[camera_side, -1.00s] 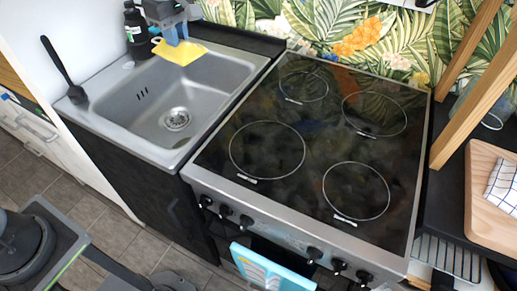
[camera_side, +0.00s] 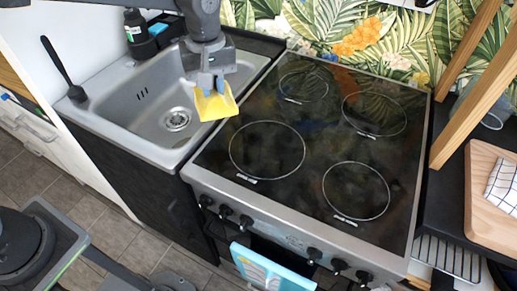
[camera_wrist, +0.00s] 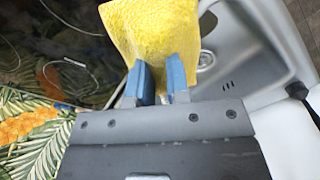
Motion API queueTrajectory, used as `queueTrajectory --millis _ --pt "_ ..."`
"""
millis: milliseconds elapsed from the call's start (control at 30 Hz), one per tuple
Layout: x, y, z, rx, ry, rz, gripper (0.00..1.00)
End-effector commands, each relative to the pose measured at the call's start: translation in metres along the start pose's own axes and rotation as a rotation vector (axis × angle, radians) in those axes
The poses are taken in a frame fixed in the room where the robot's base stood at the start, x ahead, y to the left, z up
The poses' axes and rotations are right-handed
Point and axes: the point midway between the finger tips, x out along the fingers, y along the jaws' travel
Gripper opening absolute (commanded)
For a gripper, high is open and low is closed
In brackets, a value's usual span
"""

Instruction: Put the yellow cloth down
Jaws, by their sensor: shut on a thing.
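The yellow cloth (camera_side: 214,103) hangs from my gripper (camera_side: 210,86) in the side view, above the right rim of the sink next to the stove. My gripper is shut on the cloth's upper part, and the cloth spreads out below the fingers. In the wrist view the cloth (camera_wrist: 152,32) is pinched between the blue fingers (camera_wrist: 161,84). Sink and stove both show behind it. The cloth looks held in the air, though its lowest edge's exact height is hard to tell.
The steel sink (camera_side: 128,109) lies left, with a black brush (camera_side: 62,70) on its left edge. A dark bottle (camera_side: 134,30) stands at the back. The black stovetop (camera_side: 310,135) is clear. A wooden board (camera_side: 492,225) and wooden posts (camera_side: 478,105) are at right.

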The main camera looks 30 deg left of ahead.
Motion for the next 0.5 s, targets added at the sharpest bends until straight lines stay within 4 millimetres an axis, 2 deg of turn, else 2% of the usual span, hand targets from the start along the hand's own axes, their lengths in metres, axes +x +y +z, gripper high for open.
queueTrajectory --millis 167,500 --pt "0.016 0.011 0.013 0.004 -0.001 -0.001 0.00" --pt "0.060 0.058 0.067 0.003 0.000 -0.001 0.00"
